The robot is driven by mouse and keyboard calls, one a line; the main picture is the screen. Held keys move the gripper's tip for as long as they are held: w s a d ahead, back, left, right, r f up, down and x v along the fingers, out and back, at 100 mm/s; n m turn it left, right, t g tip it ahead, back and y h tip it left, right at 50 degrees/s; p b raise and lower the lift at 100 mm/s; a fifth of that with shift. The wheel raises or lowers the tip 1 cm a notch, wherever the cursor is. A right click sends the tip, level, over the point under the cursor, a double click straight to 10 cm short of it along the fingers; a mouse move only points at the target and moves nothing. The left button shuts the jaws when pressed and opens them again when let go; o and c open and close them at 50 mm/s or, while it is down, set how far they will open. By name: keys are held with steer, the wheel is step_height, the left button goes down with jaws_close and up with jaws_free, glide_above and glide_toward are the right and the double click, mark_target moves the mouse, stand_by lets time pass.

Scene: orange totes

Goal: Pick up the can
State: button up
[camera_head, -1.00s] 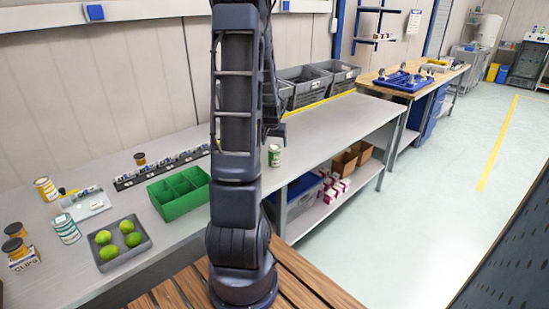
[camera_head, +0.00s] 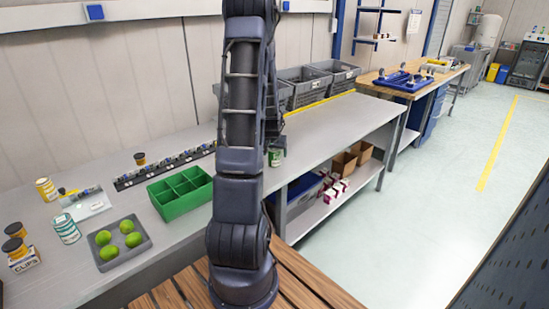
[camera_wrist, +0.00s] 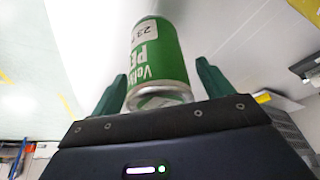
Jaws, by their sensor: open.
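A green and white can (camera_head: 275,158) stands on the grey bench near its front edge, just right of my arm and partly hidden. In the wrist view the can (camera_wrist: 158,55) shows large, with its green label and metal rim, between my two dark green fingers. My gripper (camera_wrist: 161,68) is open, with one finger on each side of the can. A gap shows beside the right finger; whether the left finger touches the can I cannot tell. In the head view the gripper is mostly hidden behind my arm.
Grey crates (camera_head: 304,84) stand behind. The bench right of the can is clear.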

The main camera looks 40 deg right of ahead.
steer(key=c, duration=1.3)
steer(key=shift+r, duration=0.1)
step_height(320, 180, up, 20)
steer(key=shift+f, duration=0.1)
